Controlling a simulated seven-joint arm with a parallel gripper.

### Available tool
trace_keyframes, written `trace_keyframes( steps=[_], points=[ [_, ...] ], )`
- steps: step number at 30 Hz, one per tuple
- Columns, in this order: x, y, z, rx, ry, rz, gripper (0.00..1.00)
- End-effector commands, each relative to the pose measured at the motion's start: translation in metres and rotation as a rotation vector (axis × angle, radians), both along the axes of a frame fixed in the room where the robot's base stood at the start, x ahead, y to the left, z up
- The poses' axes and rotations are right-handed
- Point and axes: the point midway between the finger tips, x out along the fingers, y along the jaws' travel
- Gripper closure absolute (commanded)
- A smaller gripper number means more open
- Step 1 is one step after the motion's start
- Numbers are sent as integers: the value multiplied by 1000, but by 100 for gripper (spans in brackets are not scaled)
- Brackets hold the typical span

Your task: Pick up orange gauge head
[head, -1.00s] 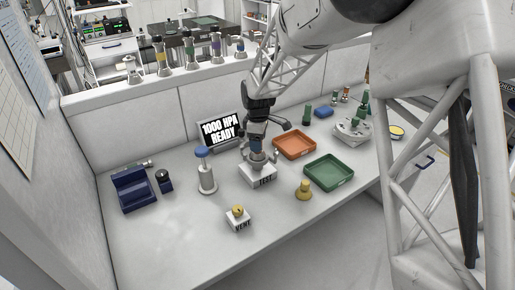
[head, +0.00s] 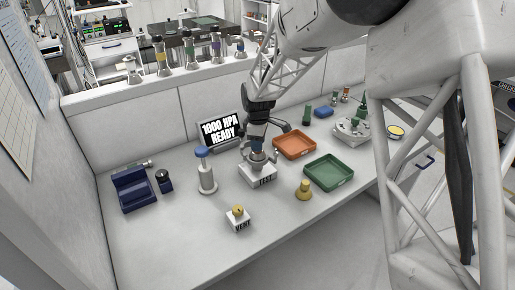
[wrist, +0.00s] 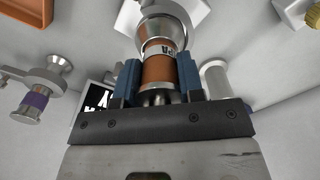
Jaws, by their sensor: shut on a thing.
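The orange gauge head (wrist: 160,69) stands between the blue fingers of my gripper (wrist: 158,78) in the wrist view. It has an orange body with a pale printed label and a silver flange at its far end. Both fingers press against its sides. In the head view my gripper (head: 257,146) is low over the white TEST block (head: 262,178), and the fingers and arm hide the orange body. A silver part shows just above the block; I cannot tell whether the head still touches it.
A blue-topped post (head: 206,178) stands close at left of the TEST block. The orange tray (head: 294,155) and green tray (head: 348,174) lie at right. The front left bench is clear.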

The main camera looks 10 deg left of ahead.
Motion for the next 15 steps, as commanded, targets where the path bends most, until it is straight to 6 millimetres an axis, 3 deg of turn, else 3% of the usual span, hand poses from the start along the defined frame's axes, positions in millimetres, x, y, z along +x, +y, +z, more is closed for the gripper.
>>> trace_keyframes(
  steps=[3,15],
  points=[
    [0,0,0,0,0,0,94],
    [0,0,5,1,-1,0,94]
  ],
)
